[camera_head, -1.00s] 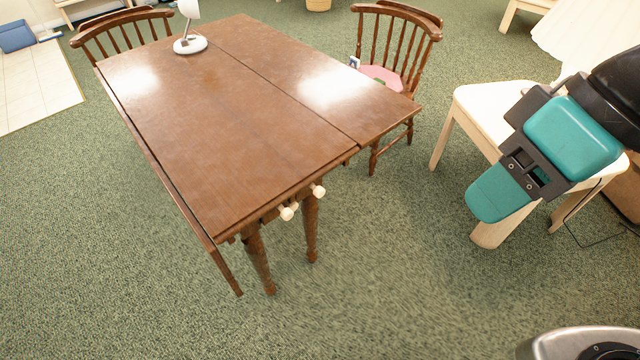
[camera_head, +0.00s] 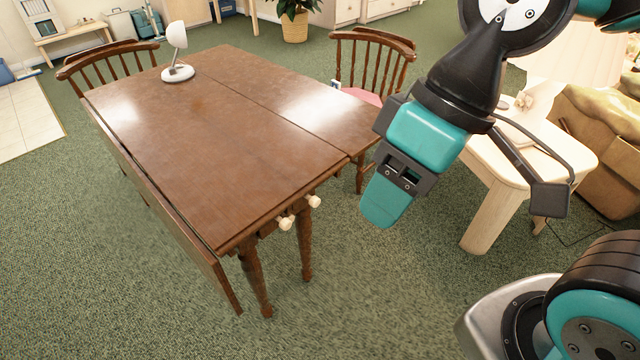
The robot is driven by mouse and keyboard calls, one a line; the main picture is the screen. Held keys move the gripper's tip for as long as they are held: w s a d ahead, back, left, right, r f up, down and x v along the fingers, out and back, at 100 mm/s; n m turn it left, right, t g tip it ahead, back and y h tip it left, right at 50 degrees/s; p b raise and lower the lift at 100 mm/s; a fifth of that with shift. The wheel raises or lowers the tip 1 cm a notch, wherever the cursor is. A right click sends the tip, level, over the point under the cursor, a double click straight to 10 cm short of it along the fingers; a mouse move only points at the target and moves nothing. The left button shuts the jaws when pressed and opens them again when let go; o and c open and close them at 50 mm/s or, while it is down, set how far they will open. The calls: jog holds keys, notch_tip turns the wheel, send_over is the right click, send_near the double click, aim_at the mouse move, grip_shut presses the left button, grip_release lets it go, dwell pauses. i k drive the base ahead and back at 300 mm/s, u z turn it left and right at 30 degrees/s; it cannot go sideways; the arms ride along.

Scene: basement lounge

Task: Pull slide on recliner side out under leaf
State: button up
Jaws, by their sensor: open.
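The brown drop-leaf table (camera_head: 190,130) stands in the middle left. Its right leaf (camera_head: 310,105) is level with the top; its left leaf (camera_head: 165,205) hangs down. Two pale knobs, one (camera_head: 285,223) and another (camera_head: 314,201), stick out under the near end of the top. I cannot tell which belongs to the slide; the slide's body is hidden under the top. My gripper (camera_head: 465,200) is open, right of the table's near right corner and apart from the knobs. Nothing shows between its fingers. A tan upholstered seat (camera_head: 600,145), possibly the recliner, is partly visible at the right.
A white lamp (camera_head: 177,65) stands on the tabletop. Wooden chairs stand behind the table, one at left (camera_head: 110,65) and one at right (camera_head: 375,60). A pale side table (camera_head: 495,185) is behind my gripper. Green carpet in front of the table is clear.

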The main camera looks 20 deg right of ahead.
aim_at(314, 201)
jog(key=k, duration=0.5)
jog(key=u, duration=1.05)
jog(key=i, duration=0.7)
jog(key=z, duration=1.8)
